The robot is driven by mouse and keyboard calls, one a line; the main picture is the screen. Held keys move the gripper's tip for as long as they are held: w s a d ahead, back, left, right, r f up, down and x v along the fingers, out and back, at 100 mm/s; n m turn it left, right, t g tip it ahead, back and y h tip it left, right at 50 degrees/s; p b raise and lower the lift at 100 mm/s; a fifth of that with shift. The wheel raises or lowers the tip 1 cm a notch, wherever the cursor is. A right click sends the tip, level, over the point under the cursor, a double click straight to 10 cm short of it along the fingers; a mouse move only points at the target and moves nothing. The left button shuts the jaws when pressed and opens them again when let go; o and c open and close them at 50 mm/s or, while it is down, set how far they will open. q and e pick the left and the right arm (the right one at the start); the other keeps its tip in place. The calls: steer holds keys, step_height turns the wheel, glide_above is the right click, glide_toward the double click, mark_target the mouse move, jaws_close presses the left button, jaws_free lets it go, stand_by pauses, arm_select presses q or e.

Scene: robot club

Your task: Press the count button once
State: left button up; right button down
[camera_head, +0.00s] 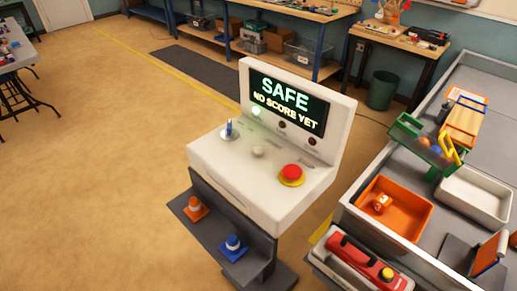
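A white control console (222,162) stands in the middle of the view on a dark grey pedestal. Its sloped top carries a small pale round button (258,152) in the centre, a blue-and-metal switch (229,129) at the left and a red mushroom button (292,172) on a yellow ring at the right. No label clearly marks which is the count button. Neither of my grippers is in view.
A grey table (420,246) with an orange tray (412,197) and white tray (475,190) stands close at the right. Open floor (100,170) lies to the left.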

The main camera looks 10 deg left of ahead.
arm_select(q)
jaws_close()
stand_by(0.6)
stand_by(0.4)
